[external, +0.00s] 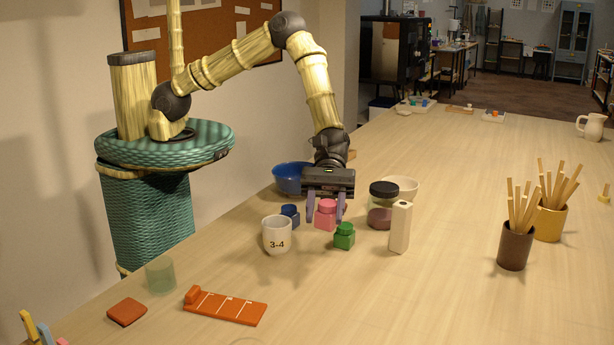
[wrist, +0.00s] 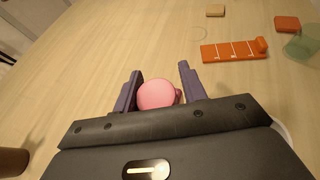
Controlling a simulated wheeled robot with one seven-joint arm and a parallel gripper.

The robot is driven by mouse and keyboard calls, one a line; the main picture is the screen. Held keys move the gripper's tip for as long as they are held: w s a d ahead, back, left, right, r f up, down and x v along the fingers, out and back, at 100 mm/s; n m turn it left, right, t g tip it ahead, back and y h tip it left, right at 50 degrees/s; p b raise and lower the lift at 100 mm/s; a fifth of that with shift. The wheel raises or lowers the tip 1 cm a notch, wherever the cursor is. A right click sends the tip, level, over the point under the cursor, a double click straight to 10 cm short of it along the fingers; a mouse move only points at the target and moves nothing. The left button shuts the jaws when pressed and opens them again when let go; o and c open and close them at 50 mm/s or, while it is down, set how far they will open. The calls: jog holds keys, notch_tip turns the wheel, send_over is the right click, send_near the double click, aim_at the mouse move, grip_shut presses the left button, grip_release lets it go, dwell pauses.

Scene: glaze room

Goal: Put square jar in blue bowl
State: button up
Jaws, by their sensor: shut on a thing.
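A pink square jar (external: 326,221) with a round lid stands between the fingers of my gripper (external: 325,212), which is shut on it. In the wrist view my gripper (wrist: 160,90) holds the round pink lid (wrist: 156,94) between its two purple fingers; the jar's lower part is mostly hidden there. I cannot tell whether the jar still touches the table. The blue bowl (external: 288,179) sits behind my gripper, to its left, partly covered by the wrist. Similar small jars stand near: a blue one (external: 289,215) to the left and a green one (external: 344,237) to the front right.
A white cup marked 3-4 (external: 277,238) stands front left of the pink jar. An orange ruled piece (external: 226,307) lies in front.

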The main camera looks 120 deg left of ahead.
jog(key=s+a+r, duration=0.1)
jog(key=s+a, duration=0.1)
jog(key=a, duration=0.8)
notch_tip(320, 180, up, 4)
jog(key=b, duration=0.4)
send_over(300, 167)
jog(key=w+d, duration=0.2)
jog(key=d, duration=0.2)
jog(key=shift+w+d+f+t, duration=0.2)
jog(key=shift+w+f+t, duration=0.05)
jog(key=shift+t, duration=0.05)
jog(key=shift+f+p, duration=0.5)
jog(key=shift+f, duration=2.4)
jog(key=shift+f, duration=0.1)
jog(key=shift+f+p, duration=0.3)
jog(key=shift+f, duration=1.7)
jog(key=shift+f, duration=0.45)
